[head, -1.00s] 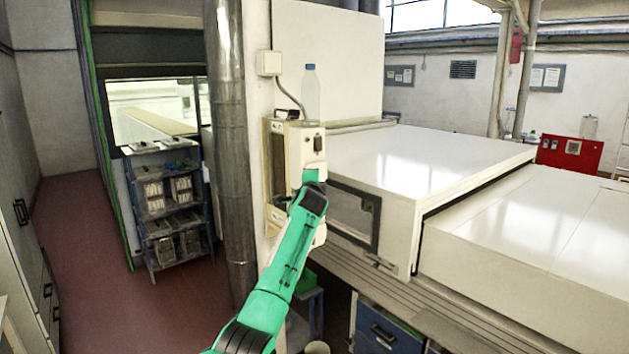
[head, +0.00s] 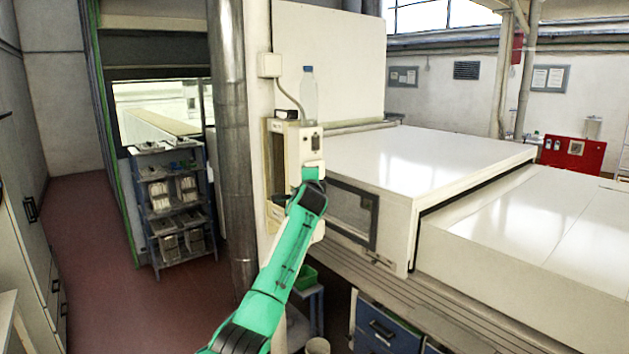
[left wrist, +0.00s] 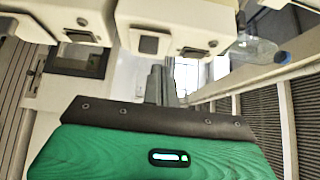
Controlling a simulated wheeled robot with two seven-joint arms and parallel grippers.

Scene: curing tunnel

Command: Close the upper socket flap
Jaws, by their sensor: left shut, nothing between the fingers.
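The cream socket box (head: 306,142) stands on the wall ledge beside the white tunnel housing, with a dark square on its front. In the left wrist view, which is turned sideways, two cream socket units lie close above the fingers: the upper one (left wrist: 187,22) nearer the bottle, the lower one (left wrist: 62,22) at left. Each shows a dark square and a small round fitting. I cannot tell how the upper flap stands. My left gripper (left wrist: 160,84) is shut and empty, just short of the units. In the head view my green arm hides its fingertips. My right gripper is not in view.
A clear bottle with a blue cap (head: 309,95) stands on top of the socket box. A metal pipe (head: 230,150) runs upright at left. The windowed tunnel housing (head: 400,200) is close at right. A grey shelf rack (head: 160,262) stands at left on open red floor.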

